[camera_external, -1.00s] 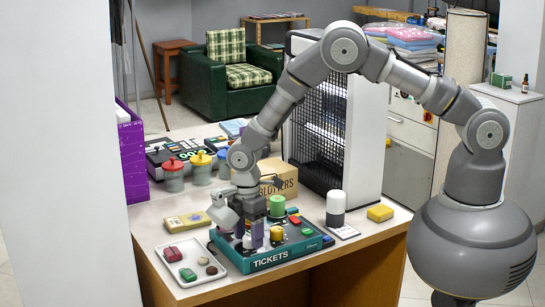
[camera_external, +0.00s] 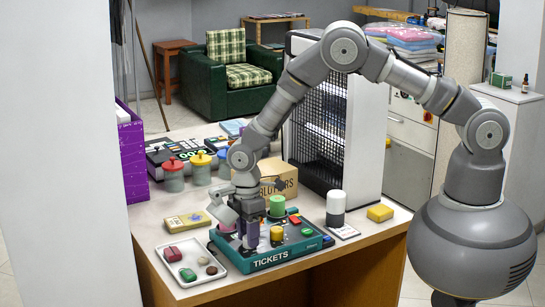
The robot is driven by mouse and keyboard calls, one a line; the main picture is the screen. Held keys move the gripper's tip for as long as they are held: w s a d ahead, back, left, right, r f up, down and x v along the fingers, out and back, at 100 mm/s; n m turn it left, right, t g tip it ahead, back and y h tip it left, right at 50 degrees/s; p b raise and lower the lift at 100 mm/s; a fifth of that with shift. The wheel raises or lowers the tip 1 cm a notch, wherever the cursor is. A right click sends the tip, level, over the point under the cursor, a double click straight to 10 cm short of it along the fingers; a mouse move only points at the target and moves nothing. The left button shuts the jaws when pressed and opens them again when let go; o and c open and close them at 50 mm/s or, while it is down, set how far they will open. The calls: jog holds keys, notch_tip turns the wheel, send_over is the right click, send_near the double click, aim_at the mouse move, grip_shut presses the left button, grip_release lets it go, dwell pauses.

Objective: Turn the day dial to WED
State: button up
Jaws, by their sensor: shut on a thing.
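The ticket machine (camera_external: 270,257), a teal and dark box marked TICKETS, sits at the front of the counter. A green cylinder (camera_external: 277,205) and a yellow cylinder (camera_external: 277,234) stand up from its top. My gripper (camera_external: 249,240) points down over the left part of the machine, left of the yellow cylinder. The day markings are too small to read, so I cannot tell the dial's setting.
A white tray (camera_external: 218,272) with small colored pieces lies left of the machine. A yellow box (camera_external: 187,221) is behind the tray. A cardboard box (camera_external: 284,177) stands behind the machine. A white-topped cylinder (camera_external: 335,208) and a yellow block (camera_external: 380,213) are at right.

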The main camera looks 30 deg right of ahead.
jog(key=m, duration=0.4)
jog(key=shift+w, duration=0.1)
jog(key=m, duration=0.8)
jog(key=shift+d+m+p, duration=0.1)
jog(key=shift+m+p, duration=0.25)
jog(key=shift+m, duration=1.75)
jog(key=o, duration=1)
jog(key=shift+o, duration=0.2)
